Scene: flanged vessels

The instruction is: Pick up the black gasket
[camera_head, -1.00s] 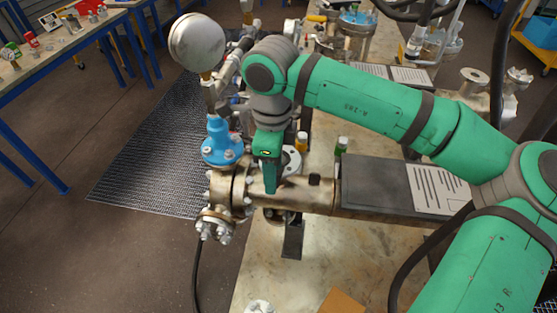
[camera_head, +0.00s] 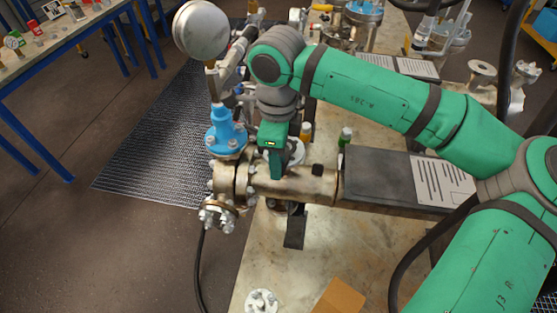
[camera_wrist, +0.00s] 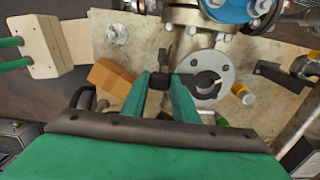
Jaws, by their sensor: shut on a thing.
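In the wrist view, my gripper (camera_wrist: 161,84) is shut, with its two green fingers on either side of a small black part. I take this for a part of the black gasket (camera_wrist: 158,81). A black ring shows just right of the right finger, against a round grey flange (camera_wrist: 225,76) with bolt holes. The finger hides whether the ring joins the held part. In the head view, my gripper (camera_head: 277,176) points down at the metal pipe (camera_head: 300,184), and the held part cannot be made out there.
A blue valve (camera_head: 227,131) and a bolted flange (camera_head: 219,213) stand left of my gripper. A dark box with a printed sheet (camera_head: 440,182) lies right.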

